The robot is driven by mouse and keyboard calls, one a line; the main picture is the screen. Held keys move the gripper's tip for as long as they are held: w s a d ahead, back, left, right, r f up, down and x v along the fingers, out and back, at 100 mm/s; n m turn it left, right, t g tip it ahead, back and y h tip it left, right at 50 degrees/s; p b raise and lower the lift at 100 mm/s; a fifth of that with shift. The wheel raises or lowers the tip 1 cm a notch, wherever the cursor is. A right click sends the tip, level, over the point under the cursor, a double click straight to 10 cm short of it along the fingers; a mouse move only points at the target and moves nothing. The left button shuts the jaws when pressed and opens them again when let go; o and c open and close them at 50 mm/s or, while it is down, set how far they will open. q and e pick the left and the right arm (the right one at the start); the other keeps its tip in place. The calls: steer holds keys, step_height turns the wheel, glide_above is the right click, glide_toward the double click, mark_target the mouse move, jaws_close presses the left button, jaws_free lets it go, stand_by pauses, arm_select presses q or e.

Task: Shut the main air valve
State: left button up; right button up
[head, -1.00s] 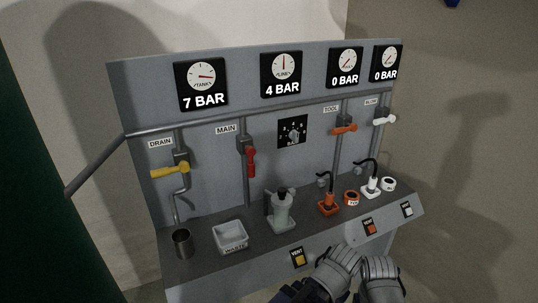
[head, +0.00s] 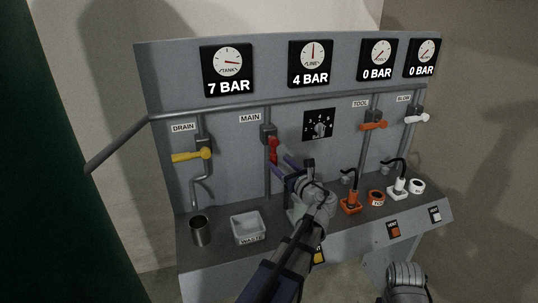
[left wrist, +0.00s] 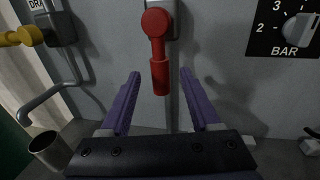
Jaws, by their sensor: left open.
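The main air valve has a red lever handle (head: 273,150) under the MAIN label (head: 250,118), on a vertical pipe. The handle points straight down, in line with the pipe. It also shows in the left wrist view (left wrist: 158,58), upper middle. My left gripper (head: 283,164) is open, its purple fingers just below and in front of the handle. In the left wrist view the fingertips stand on either side of the handle's lower end, with gaps on both sides. Only a grey part of my right arm shows at the bottom right; its fingers are not visible.
The yellow DRAIN lever (head: 191,156) is to the left, and the pressure knob (head: 320,128) to the right. The orange TOOL lever (head: 373,126) and white BLOW lever (head: 417,118) are farther right. A metal cup (head: 199,231) and a WASTE tray (head: 248,229) stand on the shelf.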

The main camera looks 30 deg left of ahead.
arm_select(q)
steer(key=shift+w+a+r, duration=0.1)
steer(key=shift+a+r, duration=0.05)
steer(key=x, duration=0.7)
steer(key=shift+w+a, duration=0.15)
steer(key=shift+a, duration=0.15)
steer(key=shift+c, duration=0.2)
jaws_close()
stand_by(1.0)
